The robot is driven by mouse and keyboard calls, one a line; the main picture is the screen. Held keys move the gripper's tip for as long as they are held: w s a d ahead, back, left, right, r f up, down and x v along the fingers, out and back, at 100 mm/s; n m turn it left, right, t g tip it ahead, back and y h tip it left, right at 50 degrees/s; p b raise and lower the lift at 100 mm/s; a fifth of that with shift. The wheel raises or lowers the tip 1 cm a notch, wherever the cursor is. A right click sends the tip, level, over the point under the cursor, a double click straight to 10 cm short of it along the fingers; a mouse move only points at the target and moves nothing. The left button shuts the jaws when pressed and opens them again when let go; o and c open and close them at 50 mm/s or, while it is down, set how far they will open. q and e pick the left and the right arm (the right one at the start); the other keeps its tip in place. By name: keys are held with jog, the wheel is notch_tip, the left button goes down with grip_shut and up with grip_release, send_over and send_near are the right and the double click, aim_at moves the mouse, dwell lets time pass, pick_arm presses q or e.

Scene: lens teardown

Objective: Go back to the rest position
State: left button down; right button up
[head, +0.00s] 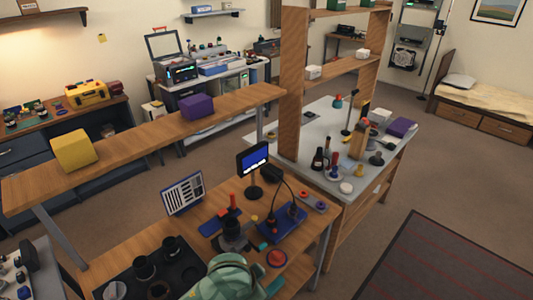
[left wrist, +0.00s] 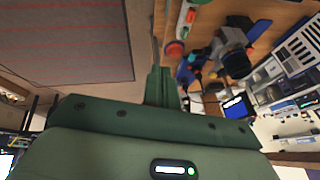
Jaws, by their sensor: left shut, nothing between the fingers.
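My left gripper (left wrist: 161,86) shows in the left wrist view with its green fingers together and nothing between them. It is clear of the bench items seen beyond it. A green part of my own body stands at the bottom of the head view, over the front edge of the wooden workbench (head: 190,222). I cannot make out fingertips there. My right gripper is in neither view. On the bench a dark mat (head: 118,272) carries black lens parts (head: 172,248), partly cut off by the bottom edge.
A monitor (head: 252,158), a white panel (head: 183,193), a blue tray (head: 283,223) and a red disc (head: 277,258) stand on the bench. A raised shelf (head: 140,137) with yellow and purple boxes runs above. Floor at right is open, with a dark rug (head: 450,260).

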pick_arm(q)
jog(key=s+a+r+n+t+y, duration=0.1)
jog(key=s+a+r+y, duration=0.15)
jog(key=s+a, duration=0.45)
jog(key=s+a+r+n+t+y, duration=0.1)
jog(key=s+a+r+y, duration=0.15)
jog(key=a, duration=0.85)
jog(key=s+a+r+n+y, duration=0.2)
jog(key=s+a+r, duration=0.25)
jog(key=a, duration=0.45)
jog(key=s+d+f+g+h+b, duration=0.1)
jog(key=s+d+f+b, duration=0.15)
jog(key=f, duration=1.05)
jog(key=s+d+f+g+h+b, duration=0.1)
jog(key=f+b, duration=0.3)
jog(key=f, duration=1)
jog(key=s+d+f+g+h+b, duration=0.1)
jog(key=s+d+f+b, duration=0.15)
jog(key=f, duration=1.05)
jog(key=s+f+n+g+h+b, duration=0.1)
jog(key=s+f+b, duration=0.6)
jog(key=s+f, duration=1.1)
notch_tip(320, 180, down, 2)
jog(key=shift+s+a+f+n+g+h+b, duration=0.3)
jog(key=shift+a+n+g+h+b, duration=0.15)
jog(key=shift+n+g, duration=0.55)
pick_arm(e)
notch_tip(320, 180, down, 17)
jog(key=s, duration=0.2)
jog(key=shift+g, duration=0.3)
